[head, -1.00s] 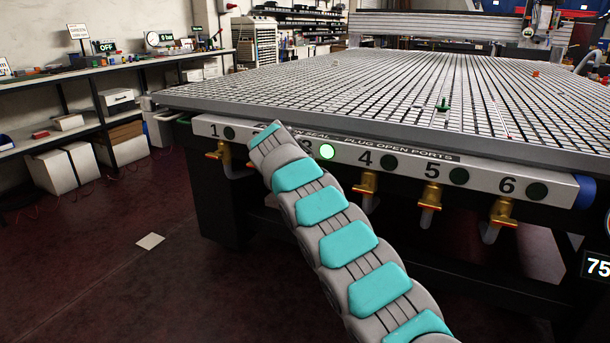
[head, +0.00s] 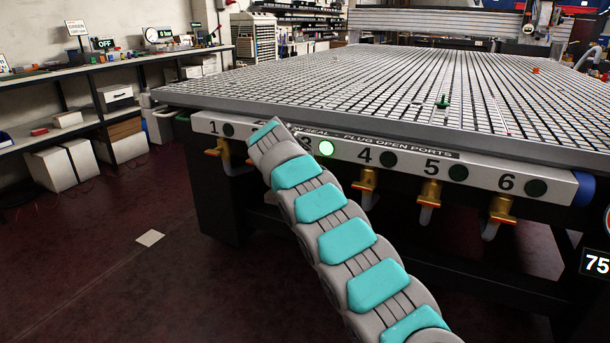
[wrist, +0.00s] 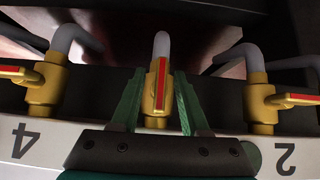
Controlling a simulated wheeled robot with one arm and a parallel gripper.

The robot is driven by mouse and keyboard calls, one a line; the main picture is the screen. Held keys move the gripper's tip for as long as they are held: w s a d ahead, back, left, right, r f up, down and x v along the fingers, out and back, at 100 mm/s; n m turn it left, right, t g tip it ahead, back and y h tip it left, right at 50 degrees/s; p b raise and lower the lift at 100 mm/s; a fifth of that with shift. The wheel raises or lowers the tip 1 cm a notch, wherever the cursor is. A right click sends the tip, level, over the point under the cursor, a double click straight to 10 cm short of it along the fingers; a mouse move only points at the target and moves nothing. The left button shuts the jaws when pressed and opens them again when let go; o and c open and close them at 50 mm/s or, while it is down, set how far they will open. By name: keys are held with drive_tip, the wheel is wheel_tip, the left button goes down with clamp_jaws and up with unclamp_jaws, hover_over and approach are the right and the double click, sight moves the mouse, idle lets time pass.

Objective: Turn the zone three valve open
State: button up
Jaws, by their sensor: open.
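The zone three valve (wrist: 152,104) is in the middle of the wrist view, a brass body with a red-striped handle (wrist: 162,78). The handle lies in line with its grey pipe. My gripper (wrist: 158,88) is open, with one green finger on each side of the valve and a gap visible on both sides. In the head view my arm hides this valve and my gripper. The round light beside number 3 (head: 326,148) glows bright green.
In the wrist view, the neighbouring valves by 4 (wrist: 45,80) and 2 (wrist: 262,100) have handles crosswise to their pipes. In the head view, the grid table (head: 400,85) stands above the numbered panel (head: 310,130). The floor at left is mostly clear.

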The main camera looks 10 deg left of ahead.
drive_tip(key=shift+r, duration=0.1)
drive_tip(key=v, duration=0.7)
drive_tip(key=shift+s+r+b, duration=0.15)
drive_tip(key=shift+s+b, duration=0.15)
drive_tip(key=shift+b, duration=0.15)
drive_tip(key=s+d+r+g+h, duration=0.1)
drive_tip(key=s+d+g, duration=0.2)
drive_tip(key=s+d, duration=0.85)
drive_tip(key=s+d+g+h, duration=0.1)
drive_tip(key=s+d+g, duration=0.1)
drive_tip(key=s+d, duration=0.9)
drive_tip(key=s+d+f+g+y, duration=0.1)
drive_tip(key=s+d+f, duration=0.15)
drive_tip(key=s, duration=0.25)
drive_tip(key=s+d+f+n+g+y, duration=0.1)
drive_tip(key=s+d, duration=0.2)
drive_tip(key=s, duration=0.3)
drive_tip(key=s+d+f+g, duration=0.1)
drive_tip(key=s+d+f, duration=0.1)
drive_tip(key=s, duration=0.3)
drive_tip(key=s+a+f+n+g+y, duration=0.1)
drive_tip(key=s+f, duration=0.3)
drive_tip(key=s, duration=0.6)
drive_tip(key=s+a+f+n+g+y, duration=0.1)
drive_tip(key=s+f, duration=0.3)
drive_tip(key=s, duration=0.7)
drive_tip(key=shift+a+f+n+y, duration=0.2)
drive_tip(key=shift+a+n+y, duration=0.35)
drive_tip(key=shift+a, duration=0.2)
